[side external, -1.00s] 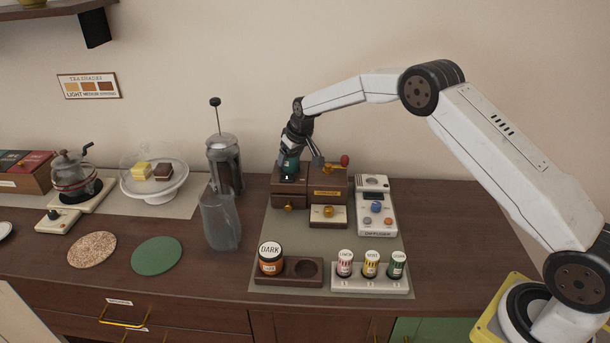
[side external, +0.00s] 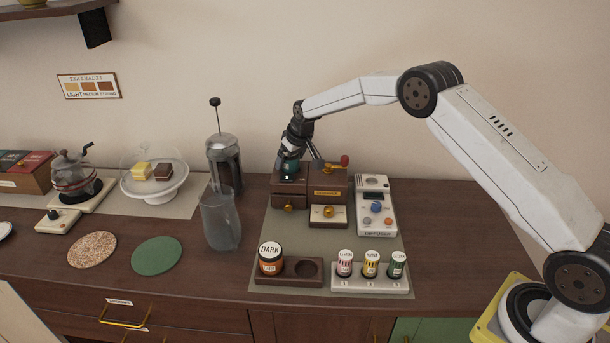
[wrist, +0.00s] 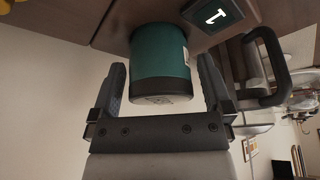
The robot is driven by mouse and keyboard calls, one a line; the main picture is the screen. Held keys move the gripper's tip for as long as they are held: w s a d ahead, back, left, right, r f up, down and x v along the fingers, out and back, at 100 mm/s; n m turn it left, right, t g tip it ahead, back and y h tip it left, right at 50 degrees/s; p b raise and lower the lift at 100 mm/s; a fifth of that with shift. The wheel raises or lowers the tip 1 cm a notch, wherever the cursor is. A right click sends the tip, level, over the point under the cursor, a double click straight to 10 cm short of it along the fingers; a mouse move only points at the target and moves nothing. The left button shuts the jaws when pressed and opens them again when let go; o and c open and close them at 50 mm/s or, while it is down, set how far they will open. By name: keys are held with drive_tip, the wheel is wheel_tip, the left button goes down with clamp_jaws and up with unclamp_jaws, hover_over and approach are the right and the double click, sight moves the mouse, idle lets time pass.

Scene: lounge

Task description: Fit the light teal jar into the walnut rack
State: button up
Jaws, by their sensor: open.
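The teal jar (side external: 290,169) is at the left block of the wooden unit at the back of the counter, partly hidden by my gripper. In the wrist view the jar (wrist: 160,55) shows as a teal cylinder with a dark band at its near end. My gripper (side external: 292,157) is open, with its fingers (wrist: 162,88) on either side of the jar and a visible gap at each side. The walnut rack (side external: 290,281) lies at the front of the mat. Its left place has an orange jar labelled DARK (side external: 270,259); its right round recess (side external: 307,268) is empty.
A white rack (side external: 372,284) with several small labelled jars stands right of the walnut rack. The wooden unit (side external: 328,194) has a red-knobbed lever, beside a white control box (side external: 375,218). A glass vessel (side external: 220,220) and a French press (side external: 224,158) stand left.

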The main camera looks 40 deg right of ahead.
drive_tip(key=v, duration=0.7)
drive_tip(key=shift+r, duration=0.4)
drive_tip(key=shift+d, duration=0.15)
idle(0.3)
drive_tip(key=s+a+f+g, duration=0.1)
drive_tip(key=s+a, duration=0.2)
drive_tip(key=s, duration=1.4)
drive_tip(key=s+a+f+g, duration=0.1)
drive_tip(key=s+a, duration=0.1)
drive_tip(key=s, duration=1.6)
drive_tip(key=shift+s+a, duration=0.3)
drive_tip(key=shift+a, duration=0.05)
drive_tip(key=shift+w, duration=0.1)
